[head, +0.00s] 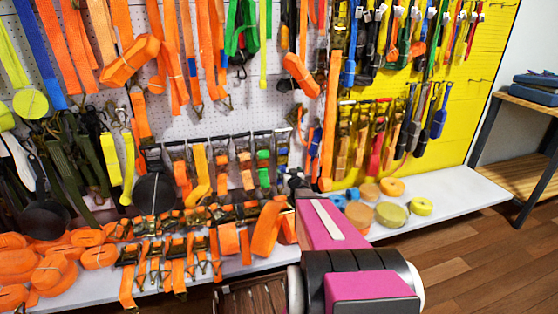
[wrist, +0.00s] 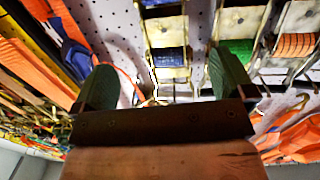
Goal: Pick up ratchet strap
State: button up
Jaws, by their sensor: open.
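Several ratchet straps hang in a row on the white pegboard in the head view, among them one with green webbing (head: 263,168) and one with orange webbing (head: 245,170). My gripper (head: 298,183) is at the end of my pink arm, in front of the row's right end, partly hidden by the arm. In the wrist view my gripper (wrist: 162,82) is open, with nothing held between its dark green fingers. A metal ratchet with blue webbing (wrist: 167,62) lies beyond the gap between them. A ratchet with green webbing (wrist: 237,50) shows behind the right finger. Contact cannot be told.
A white shelf (head: 455,197) below holds orange strap bundles (head: 62,256), ratchets (head: 180,250) and coiled webbing rolls (head: 391,214). More straps hang close on the yellow board (head: 480,60) at right. A wooden side table (head: 530,95) stands far right; the wooden floor before it is clear.

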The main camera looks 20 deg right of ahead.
aim_at(283, 163)
jog(key=shift+t+y, duration=0.3)
jog(key=w, duration=0.6)
jog(key=shift+w+a, duration=0.1)
jog(key=w, duration=0.5)
jog(key=shift+f, duration=0.25)
jog(key=c, duration=1.6)
jog(key=shift+o, duration=0.2)
jog(key=shift+r, duration=0.1)
jog(key=shift+r, duration=0.1)
